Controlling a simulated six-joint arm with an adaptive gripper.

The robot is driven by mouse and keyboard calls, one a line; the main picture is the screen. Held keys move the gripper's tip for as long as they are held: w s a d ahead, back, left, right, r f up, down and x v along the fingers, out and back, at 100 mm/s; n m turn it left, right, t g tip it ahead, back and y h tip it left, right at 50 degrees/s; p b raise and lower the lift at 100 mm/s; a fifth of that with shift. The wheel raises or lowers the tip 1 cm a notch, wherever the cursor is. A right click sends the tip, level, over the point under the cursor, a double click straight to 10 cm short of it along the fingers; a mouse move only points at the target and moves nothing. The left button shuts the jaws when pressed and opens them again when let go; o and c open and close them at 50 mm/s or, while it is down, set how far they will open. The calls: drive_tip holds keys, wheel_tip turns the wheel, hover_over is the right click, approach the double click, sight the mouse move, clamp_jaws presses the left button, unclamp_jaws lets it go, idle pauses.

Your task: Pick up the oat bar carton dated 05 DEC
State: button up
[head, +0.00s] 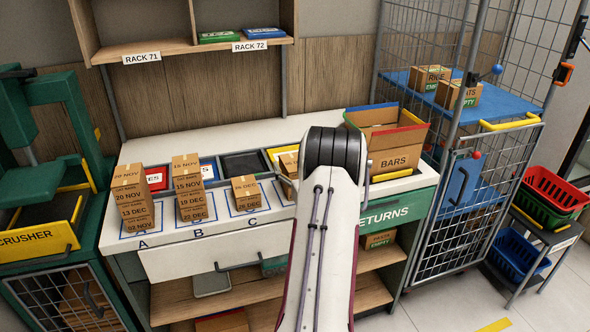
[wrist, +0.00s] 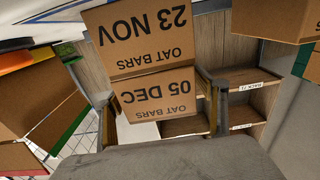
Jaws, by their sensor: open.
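In the wrist view, which shows the printing upside down, the oat bar carton dated 05 DEC (wrist: 155,95) is a brown box. It adjoins another oat bar carton dated 23 NOV (wrist: 140,35), which is nearer the top of the picture. My gripper (wrist: 160,88) is open, with one dark finger on each side of the 05 DEC carton; I cannot tell whether either touches it. In the head view my arm hides my gripper and most of the stack there; only part of a carton (head: 288,163) shows left of the arm.
Carton stacks stand on marked spots A (head: 132,195), B (head: 188,187) and C (head: 246,191) of the white counter (head: 225,235). An open BARS box (head: 396,160) stands right of my arm. A wire cage (head: 455,205) is farther right; a crusher (head: 40,240) is at left.

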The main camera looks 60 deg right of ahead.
sight(295, 161)
idle(0.3)
drive_tip(key=c, duration=1.4)
drive_tip(key=shift+o, duration=0.2)
drive_tip(key=shift+r, duration=0.1)
drive_tip(key=shift+r, duration=4.95)
